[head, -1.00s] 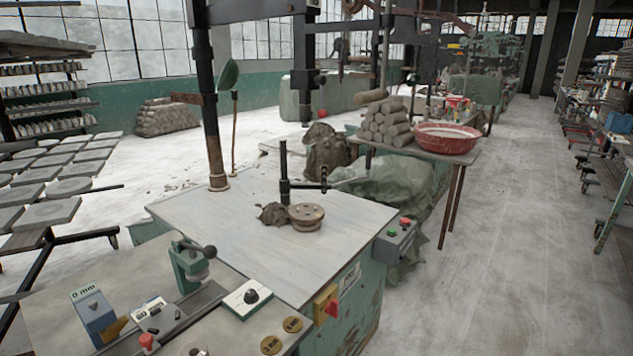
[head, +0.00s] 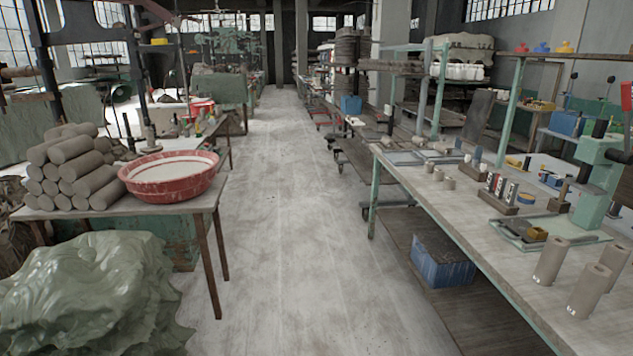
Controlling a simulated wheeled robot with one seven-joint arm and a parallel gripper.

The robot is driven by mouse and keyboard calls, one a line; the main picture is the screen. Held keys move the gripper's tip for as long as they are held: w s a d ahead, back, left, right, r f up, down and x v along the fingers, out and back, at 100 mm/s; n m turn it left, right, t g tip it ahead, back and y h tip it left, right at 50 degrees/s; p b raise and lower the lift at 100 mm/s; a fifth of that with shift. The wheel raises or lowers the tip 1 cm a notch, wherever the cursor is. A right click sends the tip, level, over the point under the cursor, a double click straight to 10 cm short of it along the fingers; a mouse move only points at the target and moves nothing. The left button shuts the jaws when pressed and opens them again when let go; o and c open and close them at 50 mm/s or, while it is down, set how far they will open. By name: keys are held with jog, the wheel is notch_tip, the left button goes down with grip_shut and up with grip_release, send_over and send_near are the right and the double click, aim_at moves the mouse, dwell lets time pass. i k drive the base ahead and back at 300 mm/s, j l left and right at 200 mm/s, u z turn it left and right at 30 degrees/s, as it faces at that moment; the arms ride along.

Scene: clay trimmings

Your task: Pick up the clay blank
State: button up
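Several grey-brown clay cylinders lie stacked in a pile (head: 72,168) on the table at left. On the right bench's near end, 3 similar clay cylinders stand upright: one at the left (head: 550,262), one in front (head: 588,291) and one behind to the right (head: 615,257). I cannot tell which piece is the clay blank. My gripper is not in view.
A red basin (head: 170,184) stands beside the pile on the left table (head: 120,208). A green sheet-covered heap (head: 90,295) is in front. A long bench (head: 480,255) with tools and a blue crate (head: 442,262) beneath lines the right. The aisle floor (head: 295,230) between is clear.

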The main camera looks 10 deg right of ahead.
aim_at(442, 149)
jog(key=i+l+z, duration=0.15)
jog(key=i, duration=0.6)
jog(key=i+z, duration=0.1)
jog(key=i, duration=0.65)
jog(key=i+z, duration=0.15)
jog(key=i, duration=0.6)
jog(key=i+j+z, duration=0.1)
jog(key=i, duration=0.65)
jog(key=i+j+z, duration=0.15)
jog(key=i, duration=0.6)
jog(key=i+l+z, duration=0.1)
jog(key=i+z, duration=0.3)
jog(key=i+j+z, duration=0.1)
jog(key=i+z, duration=0.3)
jog(key=i+j+z, duration=0.2)
jog(key=i+z, duration=0.25)
jog(key=i, duration=0.05)
